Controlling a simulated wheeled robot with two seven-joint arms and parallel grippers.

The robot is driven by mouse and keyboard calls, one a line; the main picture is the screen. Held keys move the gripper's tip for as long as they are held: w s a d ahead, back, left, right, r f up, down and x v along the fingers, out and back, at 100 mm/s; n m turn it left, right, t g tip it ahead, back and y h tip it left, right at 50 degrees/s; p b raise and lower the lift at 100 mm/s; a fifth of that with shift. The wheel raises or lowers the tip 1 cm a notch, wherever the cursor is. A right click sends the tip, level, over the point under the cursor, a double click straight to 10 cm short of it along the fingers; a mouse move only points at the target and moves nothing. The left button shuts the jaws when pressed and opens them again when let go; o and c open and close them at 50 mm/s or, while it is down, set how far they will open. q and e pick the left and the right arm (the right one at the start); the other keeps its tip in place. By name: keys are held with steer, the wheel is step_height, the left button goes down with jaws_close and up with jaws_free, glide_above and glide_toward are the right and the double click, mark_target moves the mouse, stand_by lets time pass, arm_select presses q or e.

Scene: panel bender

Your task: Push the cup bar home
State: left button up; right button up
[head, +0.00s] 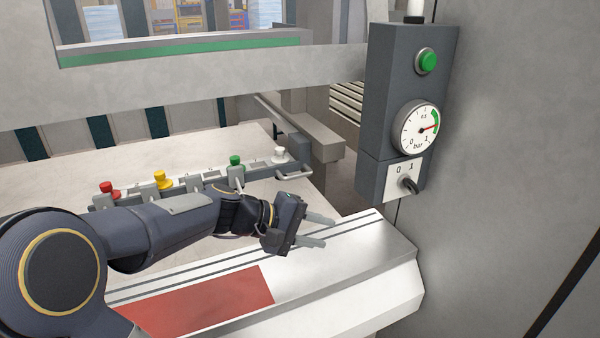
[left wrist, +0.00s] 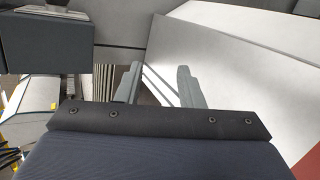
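The cup bar (head: 213,182) lies across the pale table in the head view. It carries red, yellow, green and white cups and has a grey handle (head: 295,171) at its right end. My left arm hides part of its near side. My left gripper (head: 317,230) is open and empty, to the right of and nearer than the handle, over the metal ledge. Its two fingers also show apart in the left wrist view (left wrist: 157,84), with nothing between them. The cup bar cannot be made out in the left wrist view. My right gripper is not in view.
A grey control box (head: 405,110) with a green button, a pressure gauge (head: 416,127) and a 0/1 switch (head: 408,184) stands to the right of the gripper. A red patch (head: 205,303) lies on the front ledge (head: 345,262). A grey beam (head: 304,138) ends behind the handle.

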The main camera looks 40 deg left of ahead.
arm_select(q)
steer(key=w+a+n+t+y, duration=0.25)
steer(key=w+a+n, duration=0.3)
steer(key=a, duration=0.55)
steer(key=n+t+y+p, duration=0.2)
steer(key=n+t+y, duration=0.1)
steer(key=n, duration=0.1)
glide_toward(295, 176)
steer(key=shift+g, duration=0.25)
steer(key=p+x, duration=0.1)
steer(key=x, duration=1)
steer(key=shift+w+d+r+p, duration=0.1)
steer(key=shift+w+r+p, duration=0.05)
steer(key=shift+w+p, duration=0.25)
jaws_close()
